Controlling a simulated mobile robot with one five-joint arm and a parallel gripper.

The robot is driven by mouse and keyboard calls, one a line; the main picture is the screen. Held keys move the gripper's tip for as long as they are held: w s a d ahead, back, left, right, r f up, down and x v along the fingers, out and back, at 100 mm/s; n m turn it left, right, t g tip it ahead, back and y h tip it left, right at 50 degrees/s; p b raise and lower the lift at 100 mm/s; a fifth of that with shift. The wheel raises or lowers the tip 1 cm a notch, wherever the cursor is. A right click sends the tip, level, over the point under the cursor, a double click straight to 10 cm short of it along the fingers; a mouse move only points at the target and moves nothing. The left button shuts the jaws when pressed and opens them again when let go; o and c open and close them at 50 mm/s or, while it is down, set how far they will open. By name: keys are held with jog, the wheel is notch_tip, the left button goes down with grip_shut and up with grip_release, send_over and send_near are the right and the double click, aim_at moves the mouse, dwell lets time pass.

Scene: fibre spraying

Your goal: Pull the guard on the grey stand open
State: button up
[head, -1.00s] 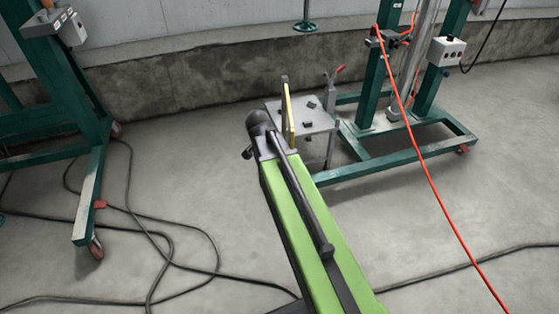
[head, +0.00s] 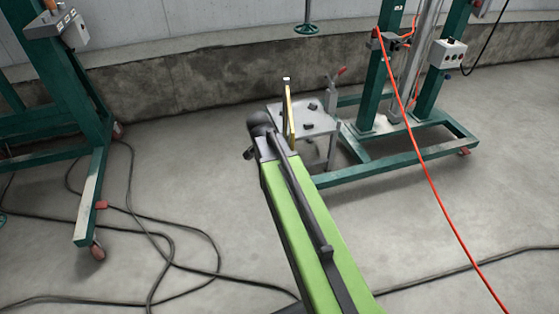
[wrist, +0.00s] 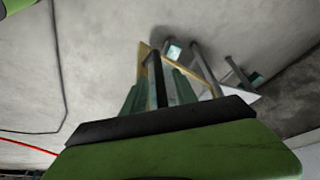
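The grey stand (head: 322,127) is in the head view just beyond the end of my green arm, with small dark parts on its flat top. The guard (head: 287,112), with a yellow frame, stands upright at the stand's left side, nearly edge-on. In the wrist view the yellow frame (wrist: 151,63) and a dark bar are just ahead of my gripper (wrist: 160,88). Its greenish fingers appear on either side of the dark bar. I cannot tell whether they touch or grip it. My arm's end hides the fingers in the head view.
A green wheeled frame (head: 400,160) stands right behind the stand, with a red hose (head: 430,175) running down from it. Another green frame (head: 88,195) is at the left. Black cables (head: 160,235) lie on the floor at left.

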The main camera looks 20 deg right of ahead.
jog(key=p+v, duration=1.6)
jog(key=v, duration=0.1)
jog(key=shift+r, duration=0.2)
jog(key=shift+a, duration=0.1)
jog(key=s+a+f+n+g+y, duration=0.2)
jog(key=s+a+n+y, duration=0.2)
jog(key=s+a+n, duration=0.65)
jog(key=w+d+r+n+p, duration=0.1)
jog(key=r+p, duration=0.8)
jog(key=w+d+r+n+p, duration=0.1)
jog(key=w+r+p, duration=0.1)
jog(key=r+p, duration=0.8)
jog(key=shift+w+r, duration=0.15)
jog(key=shift+w, duration=0.2)
jog(key=shift+d, duration=0.15)
